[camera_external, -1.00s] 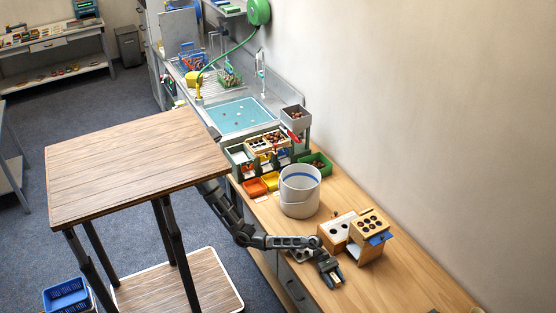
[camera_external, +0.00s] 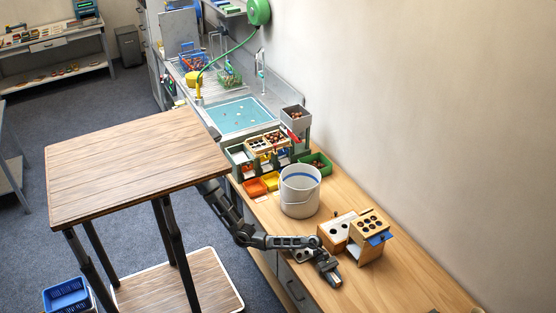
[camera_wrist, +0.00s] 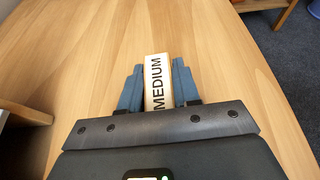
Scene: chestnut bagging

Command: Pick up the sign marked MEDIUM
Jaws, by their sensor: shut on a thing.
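The sign marked MEDIUM (camera_wrist: 156,84) is a pale wooden block with black lettering. In the wrist view it lies between the two blue-grey fingers of my gripper (camera_wrist: 157,85), which are shut on its sides. The far end of the sign reaches slightly past the fingertips. In the external view my gripper (camera_external: 334,280) is low over the wooden counter, in front of the wooden boxes.
Two wooden boxes with round holes (camera_external: 368,222) stand just behind my gripper. A white bucket (camera_external: 299,192) stands further left, near coloured trays (camera_external: 262,184). The counter (camera_external: 410,275) is clear to the right. Its front edge is close to my arm.

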